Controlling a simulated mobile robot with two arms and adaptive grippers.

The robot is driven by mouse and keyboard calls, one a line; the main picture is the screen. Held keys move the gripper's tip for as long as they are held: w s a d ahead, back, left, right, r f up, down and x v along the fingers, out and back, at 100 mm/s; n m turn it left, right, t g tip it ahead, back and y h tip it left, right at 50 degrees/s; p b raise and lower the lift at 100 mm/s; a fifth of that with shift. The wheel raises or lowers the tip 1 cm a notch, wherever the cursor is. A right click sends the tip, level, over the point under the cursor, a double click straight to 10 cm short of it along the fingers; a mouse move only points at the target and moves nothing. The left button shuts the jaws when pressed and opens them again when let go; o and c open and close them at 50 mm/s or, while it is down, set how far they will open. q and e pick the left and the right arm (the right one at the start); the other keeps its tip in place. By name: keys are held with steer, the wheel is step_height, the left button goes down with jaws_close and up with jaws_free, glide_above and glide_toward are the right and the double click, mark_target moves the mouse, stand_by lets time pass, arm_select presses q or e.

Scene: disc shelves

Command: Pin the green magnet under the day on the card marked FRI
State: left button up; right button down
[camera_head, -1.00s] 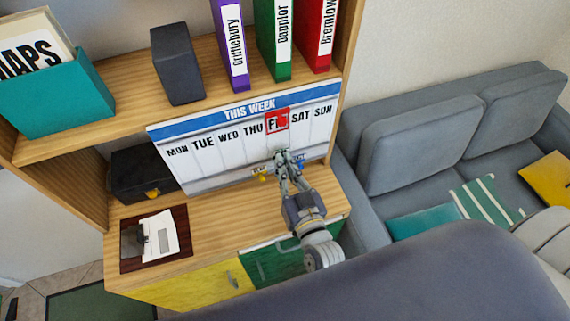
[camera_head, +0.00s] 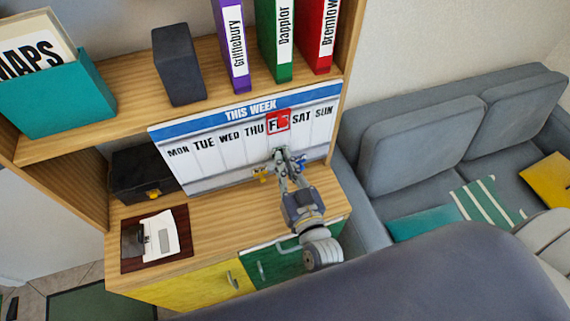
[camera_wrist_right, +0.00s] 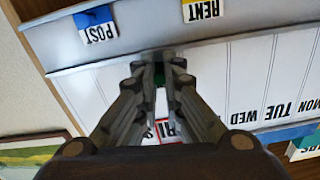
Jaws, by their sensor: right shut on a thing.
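The THIS WEEK board (camera_head: 215,160) leans upright on the cabinet top, with the days from MON to SUN in a row. FRI (camera_head: 278,121) has a red frame, which shows upside down, partly hidden by my fingers, in the right wrist view. My right gripper (camera_head: 280,155) is at the board's lower part, below the FRI column. In the right wrist view my right gripper (camera_wrist_right: 160,65) is shut on the green magnet (camera_wrist_right: 159,72), of which only a little shows between the fingertips. I cannot tell whether it touches the board. My left gripper is not in view.
A yellow RENT tag (camera_wrist_right: 203,9) and a blue POST tag (camera_wrist_right: 98,28) sit on the grey strip along the board's bottom, either side of my gripper. A clipboard (camera_head: 127,262) lies at the cabinet's left. A grey sofa (camera_head: 420,140) stands right.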

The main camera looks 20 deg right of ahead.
steer(key=shift+w, duration=0.1)
steer(key=c, duration=1.7)
jaws_free()
steer(key=shift+o, duration=0.2)
steer(key=s, duration=1.2)
steer(key=shift+d, duration=0.15)
